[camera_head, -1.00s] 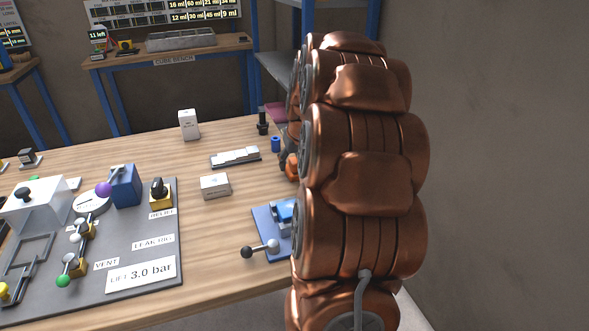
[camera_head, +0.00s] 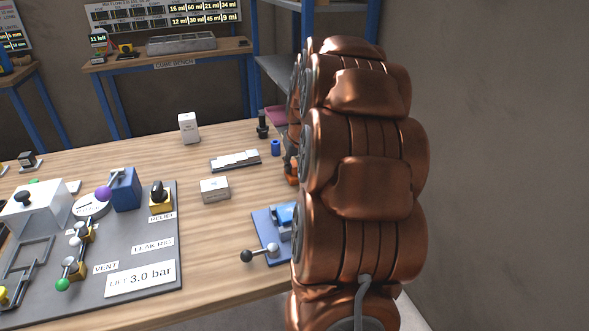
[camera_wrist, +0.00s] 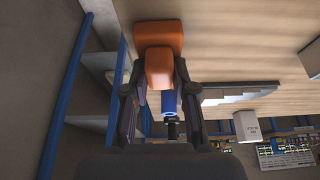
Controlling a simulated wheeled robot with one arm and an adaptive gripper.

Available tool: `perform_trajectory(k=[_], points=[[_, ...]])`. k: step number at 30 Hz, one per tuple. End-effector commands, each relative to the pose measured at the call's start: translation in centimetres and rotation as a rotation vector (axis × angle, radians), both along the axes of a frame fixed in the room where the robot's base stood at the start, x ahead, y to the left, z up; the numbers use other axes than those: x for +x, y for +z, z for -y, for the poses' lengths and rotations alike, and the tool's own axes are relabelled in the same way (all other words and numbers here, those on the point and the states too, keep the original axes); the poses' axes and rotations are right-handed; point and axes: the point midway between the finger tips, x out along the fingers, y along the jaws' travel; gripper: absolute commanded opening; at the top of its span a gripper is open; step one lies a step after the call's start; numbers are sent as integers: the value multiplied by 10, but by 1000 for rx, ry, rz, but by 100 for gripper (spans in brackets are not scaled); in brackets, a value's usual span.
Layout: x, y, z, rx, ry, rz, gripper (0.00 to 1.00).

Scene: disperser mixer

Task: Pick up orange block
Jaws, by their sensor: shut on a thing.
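The orange block (camera_wrist: 162,65) is at the upper middle of the wrist view, between the two fingers of my gripper (camera_wrist: 161,78). The fingers close on it from its left and right sides. A pale wooden table top fills the background behind it; I cannot tell whether the block touches it.
A blue cylinder (camera_head: 275,147) and a black post (camera_head: 262,125) stand close by on the table (camera_head: 222,255). A stepped grey piece (camera_head: 236,161), white boxes (camera_head: 215,189) and a blue lever fixture (camera_head: 270,222) are nearby. The leak rig (camera_head: 150,215) is to the left.

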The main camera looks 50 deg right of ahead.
Motion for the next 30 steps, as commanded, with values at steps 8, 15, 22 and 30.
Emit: perform_trajectory(k=[8,15,22,30], points=[[1,30,1,-2,1,3,0],[1,70,0,-1,1,1,0],[0,93,0,0,0,0,0],[0,99,0,0,0,-1,0]])
